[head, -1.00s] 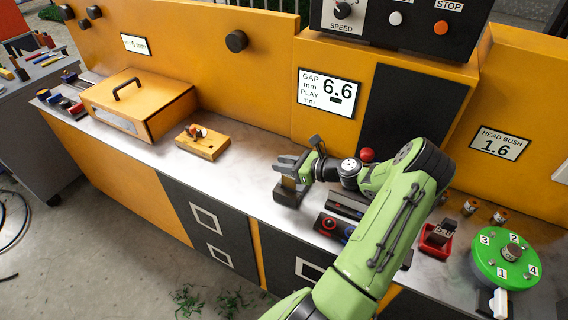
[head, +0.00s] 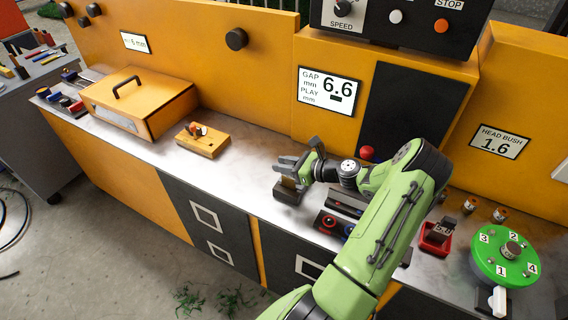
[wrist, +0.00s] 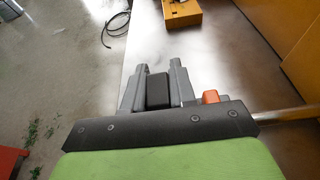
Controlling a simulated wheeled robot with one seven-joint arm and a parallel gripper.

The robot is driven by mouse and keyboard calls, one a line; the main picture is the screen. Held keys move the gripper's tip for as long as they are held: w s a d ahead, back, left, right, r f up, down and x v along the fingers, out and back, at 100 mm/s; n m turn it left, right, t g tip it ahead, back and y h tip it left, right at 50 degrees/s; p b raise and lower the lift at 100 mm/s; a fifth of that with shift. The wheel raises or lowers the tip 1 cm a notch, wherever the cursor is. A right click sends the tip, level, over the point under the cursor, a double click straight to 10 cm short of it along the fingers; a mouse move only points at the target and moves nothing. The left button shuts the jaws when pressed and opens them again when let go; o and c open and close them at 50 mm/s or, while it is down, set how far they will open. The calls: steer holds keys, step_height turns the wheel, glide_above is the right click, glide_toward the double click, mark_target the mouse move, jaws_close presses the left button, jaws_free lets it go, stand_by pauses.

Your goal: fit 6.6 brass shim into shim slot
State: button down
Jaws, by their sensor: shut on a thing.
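My gripper (head: 287,166) is over the grey bench, pointing left, and is shut on the brass shim (head: 289,181). The shim shows as a small brass-coloured upright piece just below the fingers. A low dark block (head: 286,195) is directly under it; its slot cannot be made out, and I cannot tell how far the shim sits in it. In the wrist view a dark block-like piece (wrist: 157,91) shows between the two fingers (wrist: 156,82); no brass colour shows there.
A wooden block (head: 202,141) and an orange box (head: 137,103) stand to the left. Dark holders (head: 335,224) lie close to the right of my gripper. A red tray (head: 436,238) and green turntable (head: 508,258) are farther right. Bench between wooden block and gripper is clear.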

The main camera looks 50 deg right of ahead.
steer(key=b, duration=0.2)
glide_above(284, 185)
steer(key=shift+w+d+f, duration=0.1)
steer(key=shift+w+f, duration=0.05)
steer(key=shift+f, duration=1.9)
steer(key=c, duration=0.8)
jaws_free()
steer(key=shift+c, duration=0.2)
steer(key=shift+r, duration=0.1)
steer(key=p+v, duration=0.2)
steer(key=v, duration=1.3)
steer(key=shift+s, duration=0.35)
steer(key=shift+d, duration=0.15)
